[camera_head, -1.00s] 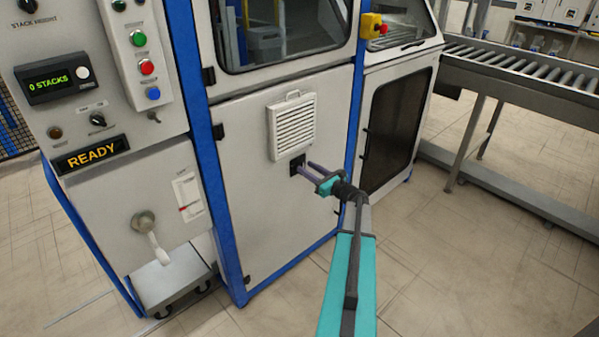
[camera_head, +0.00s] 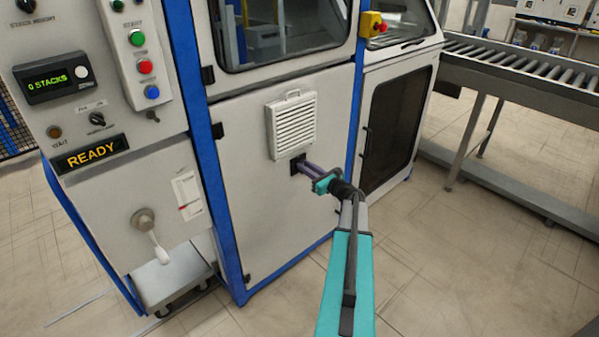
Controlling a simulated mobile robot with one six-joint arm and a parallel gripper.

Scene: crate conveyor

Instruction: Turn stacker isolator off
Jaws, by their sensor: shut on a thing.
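My gripper (camera_head: 302,165) reaches the white cabinet door (camera_head: 235,185) below its louvred vent. Its purple fingers are closed on a small black square fitting (camera_head: 293,168), mostly hidden by the fingertips. No readable label marks the stacker isolator. A grey round hub with a white lever (camera_head: 146,222) sits on the lower left panel, the lever pointing down and slightly right, well apart from my gripper. A yellow box with a red knob (camera_head: 373,24) is at the upper right of the cabinet.
The control panel (camera_head: 45,125) at left shows "0 STACKS" and "READY", with green, red and blue buttons. A roller conveyor (camera_head: 515,65) stands at right. A dark-windowed lower door (camera_head: 398,130) is right of my gripper. The floor in front is clear.

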